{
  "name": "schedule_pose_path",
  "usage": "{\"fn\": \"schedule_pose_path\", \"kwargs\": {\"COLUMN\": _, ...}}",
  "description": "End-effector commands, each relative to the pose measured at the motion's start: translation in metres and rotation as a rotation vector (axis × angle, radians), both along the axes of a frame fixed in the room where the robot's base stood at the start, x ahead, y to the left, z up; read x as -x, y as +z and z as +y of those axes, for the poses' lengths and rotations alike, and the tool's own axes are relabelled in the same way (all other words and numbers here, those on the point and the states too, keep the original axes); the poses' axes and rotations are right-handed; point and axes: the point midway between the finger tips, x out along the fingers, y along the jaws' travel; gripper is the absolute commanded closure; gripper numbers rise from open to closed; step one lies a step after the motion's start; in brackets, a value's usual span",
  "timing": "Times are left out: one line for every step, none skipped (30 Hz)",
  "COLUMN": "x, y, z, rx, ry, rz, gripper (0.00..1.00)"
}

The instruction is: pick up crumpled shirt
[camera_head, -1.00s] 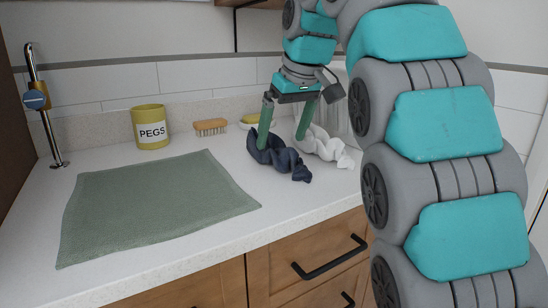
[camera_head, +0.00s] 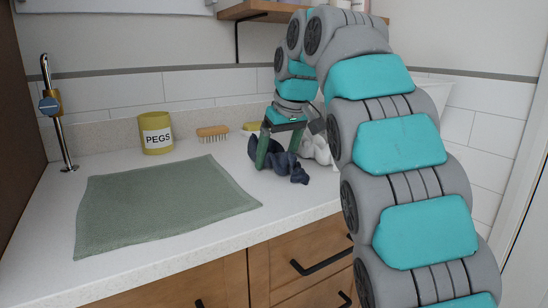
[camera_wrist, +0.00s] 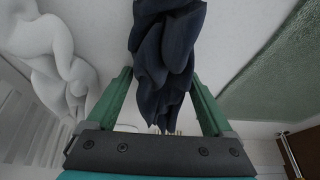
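A dark navy crumpled cloth (camera_head: 284,164), looking like a crumpled shirt, lies on the counter right of the green mat. It also shows in the wrist view (camera_wrist: 165,50), reaching between the fingers. My gripper (camera_head: 278,158) is low over it, with its two green fingers on either side of the navy cloth. In the wrist view the gripper (camera_wrist: 160,85) is open and the fingers are spread. I cannot tell whether either finger touches the cloth. A white crumpled cloth (camera_head: 318,149) lies just behind, partly hidden by my arm; it shows at left in the wrist view (camera_wrist: 50,55).
A flat green mat (camera_head: 165,205) covers the counter's (camera_head: 60,275) middle. A yellow PEGS pot (camera_head: 156,134), a brush (camera_head: 213,133) and a yellow item (camera_head: 250,127) stand along the back wall. A tap (camera_head: 57,115) is at the left. A shelf (camera_head: 250,10) hangs above.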

Motion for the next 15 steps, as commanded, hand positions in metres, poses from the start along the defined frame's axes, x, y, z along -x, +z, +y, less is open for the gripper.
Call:
{"fn": "schedule_pose_path", "kwargs": {"x": 0.0000, "y": 0.0001, "z": 0.0000, "rx": 0.000, "ry": 0.000, "rz": 0.000, "gripper": 0.30}}
{"fn": "schedule_pose_path", "kwargs": {"x": 0.0000, "y": 0.0001, "z": 0.0000, "rx": 0.000, "ry": 0.000, "rz": 0.000, "gripper": 0.34}}
{"fn": "schedule_pose_path", "kwargs": {"x": 0.0000, "y": 0.0002, "z": 0.0000, "rx": -0.001, "ry": 0.000, "rz": -0.001, "gripper": 0.38}}
{"fn": "schedule_pose_path", "kwargs": {"x": 0.0000, "y": 0.0002, "z": 0.0000, "rx": -0.001, "ry": 0.000, "rz": -0.001, "gripper": 0.42}}
{"fn": "schedule_pose_path", "kwargs": {"x": 0.0000, "y": 0.0002, "z": 0.0000, "rx": -0.001, "ry": 0.000, "rz": -0.001, "gripper": 0.45}}
{"fn": "schedule_pose_path", "kwargs": {"x": 0.0000, "y": 0.0002, "z": 0.0000, "rx": -0.001, "ry": 0.000, "rz": -0.001, "gripper": 0.49}}
{"fn": "schedule_pose_path", "kwargs": {"x": 0.0000, "y": 0.0002, "z": 0.0000, "rx": -0.001, "ry": 0.000, "rz": -0.001, "gripper": 0.53}}
{"fn": "schedule_pose_path", "kwargs": {"x": 0.0000, "y": 0.0002, "z": 0.0000, "rx": -0.001, "ry": 0.000, "rz": -0.001, "gripper": 0.56}}
{"fn": "schedule_pose_path", "kwargs": {"x": 0.0000, "y": 0.0002, "z": 0.0000, "rx": -0.001, "ry": 0.000, "rz": -0.001, "gripper": 0.61}}
{"fn": "schedule_pose_path", "kwargs": {"x": 0.0000, "y": 0.0003, "z": 0.0000, "rx": -0.001, "ry": 0.000, "rz": -0.001, "gripper": 0.64}}
{"fn": "schedule_pose_path", "kwargs": {"x": 0.0000, "y": 0.0003, "z": 0.0000, "rx": -0.001, "ry": 0.000, "rz": -0.001, "gripper": 0.68}}
{"fn": "schedule_pose_path", "kwargs": {"x": 0.0001, "y": 0.0004, "z": 0.0000, "rx": -0.001, "ry": 0.000, "rz": -0.001, "gripper": 0.72}}
{"fn": "schedule_pose_path", "kwargs": {"x": 0.0001, "y": 0.0004, "z": 0.0000, "rx": -0.001, "ry": 0.000, "rz": -0.001, "gripper": 0.75}}
{"fn": "schedule_pose_path", "kwargs": {"x": 0.0001, "y": 0.0004, "z": 0.0000, "rx": -0.001, "ry": 0.000, "rz": -0.001, "gripper": 0.79}}
{"fn": "schedule_pose_path", "kwargs": {"x": 0.0001, "y": 0.0005, "z": -0.0001, "rx": -0.001, "ry": 0.000, "rz": -0.001, "gripper": 0.83}}
